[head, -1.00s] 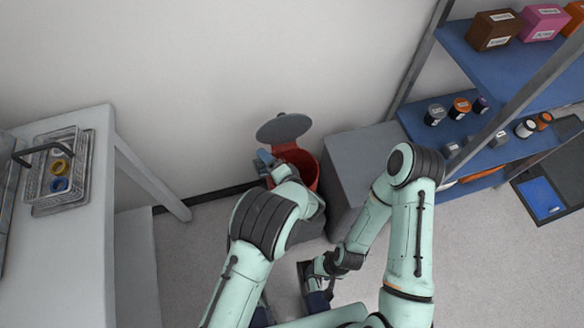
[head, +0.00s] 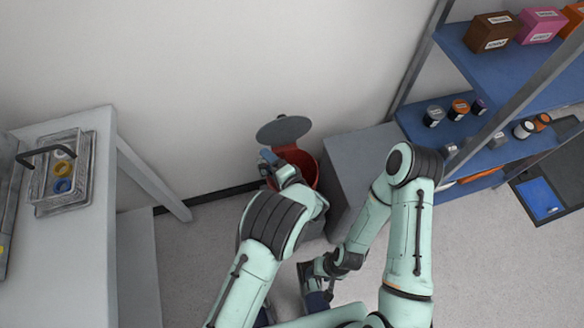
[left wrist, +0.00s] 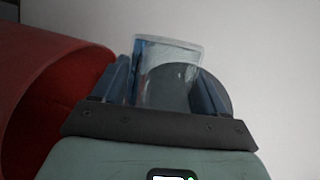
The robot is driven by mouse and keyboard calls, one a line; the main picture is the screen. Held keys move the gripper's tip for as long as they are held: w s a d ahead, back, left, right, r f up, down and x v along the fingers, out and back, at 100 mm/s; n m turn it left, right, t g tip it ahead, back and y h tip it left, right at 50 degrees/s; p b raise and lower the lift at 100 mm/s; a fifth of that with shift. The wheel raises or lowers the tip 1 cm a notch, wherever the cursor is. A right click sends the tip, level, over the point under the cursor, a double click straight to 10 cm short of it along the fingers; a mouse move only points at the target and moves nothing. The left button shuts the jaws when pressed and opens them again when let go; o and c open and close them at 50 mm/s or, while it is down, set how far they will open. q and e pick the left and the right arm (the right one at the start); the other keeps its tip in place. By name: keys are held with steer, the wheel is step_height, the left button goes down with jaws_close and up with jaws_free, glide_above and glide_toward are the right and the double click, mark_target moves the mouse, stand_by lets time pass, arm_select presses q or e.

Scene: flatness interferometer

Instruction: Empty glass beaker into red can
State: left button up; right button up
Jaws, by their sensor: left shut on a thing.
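The red can (head: 306,163) stands on the floor against the wall, with its grey lid (head: 284,129) raised. My left gripper (head: 267,157) is at the can's left side near the rim. In the left wrist view my left gripper (left wrist: 165,85) is shut on the clear glass beaker (left wrist: 165,60), which sits between the blue fingers. The red can's wall and dark opening (left wrist: 45,100) show at the left there. I cannot tell whether the beaker holds anything. My right gripper (head: 312,282) hangs low near my base; its jaws are not clear.
A grey cabinet (head: 358,165) stands right of the can. A blue shelf rack (head: 480,125) with jars and boxes is farther right. At left, a white table (head: 60,250) carries a wire basket (head: 42,185) with rolls or cups inside.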

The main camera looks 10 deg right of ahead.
arm_select(q)
steer(key=shift+d+r+m+y+p, duration=0.3)
steer(key=shift+r+m+y+p, duration=0.15)
steer(key=shift+m+p, duration=0.3)
stand_by(0.6)
